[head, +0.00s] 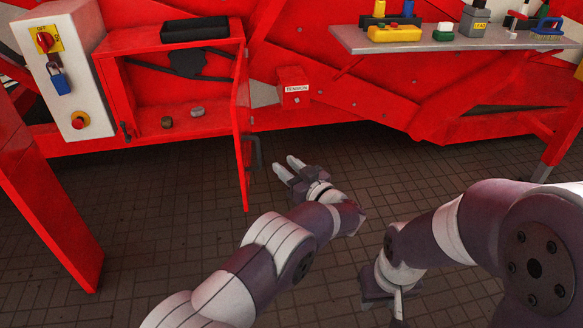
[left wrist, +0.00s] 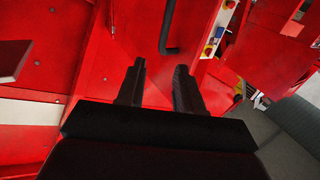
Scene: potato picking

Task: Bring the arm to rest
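My left gripper (head: 287,168) is in front of the red machine (head: 350,105), to the right of the open cabinet door (head: 241,120). Its two fingers are spread apart with nothing between them. The left wrist view shows the same open fingers (left wrist: 160,67) pointing toward red panels, with a dark bent handle (left wrist: 172,42) beyond the tips. In the head view, that door's dark handle (head: 257,158) is just left of the fingertips, apparently apart from them. My right gripper (head: 385,295) hangs low at the lower right, above the floor. Its fingers are not clear.
The open red cabinet (head: 175,90) holds two small lumps (head: 167,122) on its floor. A grey shelf (head: 450,42) with coloured items juts out at upper right. A white control box (head: 65,75) stands at left. The tiled floor (head: 150,200) is clear.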

